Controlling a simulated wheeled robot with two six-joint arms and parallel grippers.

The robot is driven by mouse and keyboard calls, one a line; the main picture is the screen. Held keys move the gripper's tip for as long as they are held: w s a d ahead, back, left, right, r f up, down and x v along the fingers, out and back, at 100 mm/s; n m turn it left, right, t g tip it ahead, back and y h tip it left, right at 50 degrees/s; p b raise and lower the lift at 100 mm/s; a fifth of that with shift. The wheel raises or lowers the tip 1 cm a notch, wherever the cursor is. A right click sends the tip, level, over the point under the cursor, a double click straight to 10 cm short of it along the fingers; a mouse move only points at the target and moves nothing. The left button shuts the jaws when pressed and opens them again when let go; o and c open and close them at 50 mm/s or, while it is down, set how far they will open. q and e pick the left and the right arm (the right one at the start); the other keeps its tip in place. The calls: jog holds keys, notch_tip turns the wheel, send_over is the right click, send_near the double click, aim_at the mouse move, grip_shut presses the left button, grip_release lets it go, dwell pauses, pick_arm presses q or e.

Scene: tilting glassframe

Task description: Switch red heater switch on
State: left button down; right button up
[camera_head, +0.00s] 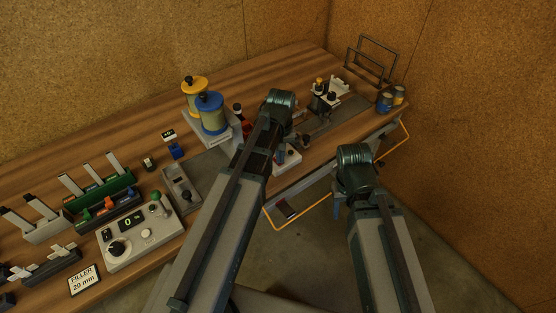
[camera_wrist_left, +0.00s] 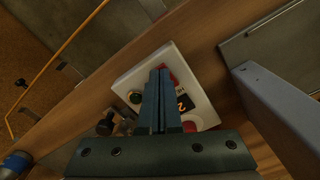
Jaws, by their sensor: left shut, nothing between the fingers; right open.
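A white control box (camera_wrist_left: 196,74) lies under my left gripper in the left wrist view. Red parts, likely the red heater switch (camera_wrist_left: 189,126), show at the edges of my fingers, which hide most of it. The box has a dark display (camera_wrist_left: 185,103) and a green round part (camera_wrist_left: 135,97). My left gripper (camera_wrist_left: 161,74) is shut and empty, its tips over the box; contact cannot be told. In the head view the white box (camera_head: 292,156) shows partly behind my left arm, with my left gripper (camera_head: 280,157) over it. My right gripper (camera_head: 338,205) is open, off the table's front edge, mostly hidden by its arm.
Yellow and blue spools (camera_head: 209,114) stand behind my left arm. A grey box with a dial (camera_head: 142,236) and several levers are at the left. Metal frames (camera_head: 372,58) and blue cans (camera_head: 385,102) stand at the far right. A yellow rail (camera_head: 300,218) runs along the front.

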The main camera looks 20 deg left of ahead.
pick_arm(q)
notch_tip(320, 180, up, 7)
jog(key=p, duration=0.7)
dwell(0.3)
jog(key=shift+f, duration=0.1)
jog(key=s+d+m+y, duration=0.1)
jog(key=s+d+m, duration=0.7)
jog(key=s, duration=0.6)
jog(key=shift+s+d, duration=0.15)
jog(key=shift+d, duration=1.1)
